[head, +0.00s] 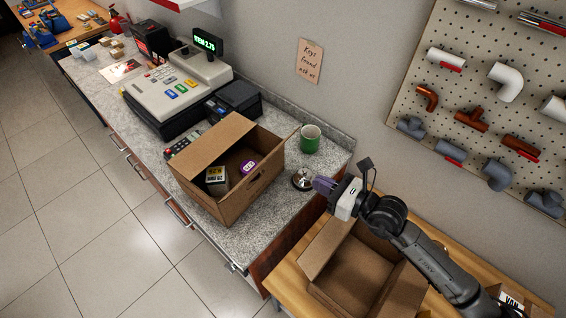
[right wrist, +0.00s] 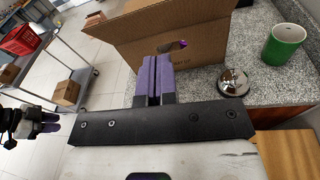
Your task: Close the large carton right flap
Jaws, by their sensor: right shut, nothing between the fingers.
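A large brown carton (head: 215,198) stands on the speckled counter, its top partly open. Inside it I see a dark box with a yellow label (head: 216,176) and a purple item (head: 247,167). One flap (head: 212,141) slants over the far left side; the right side, with a hand slot, rises toward my right gripper. My right gripper (head: 322,185) has purple fingers, shut and empty, to the right of the carton and apart from it. In the right wrist view the fingers (right wrist: 153,78) point at the carton's slotted side (right wrist: 200,42). My left gripper (right wrist: 48,122) shows small at that view's left edge.
A silver bell (head: 302,179) and a green mug (head: 310,138) stand close to the carton's right. A cash register (head: 172,92) stands behind it. Another open carton (head: 345,280) sits on the wooden table below my right arm. Floor is clear at left.

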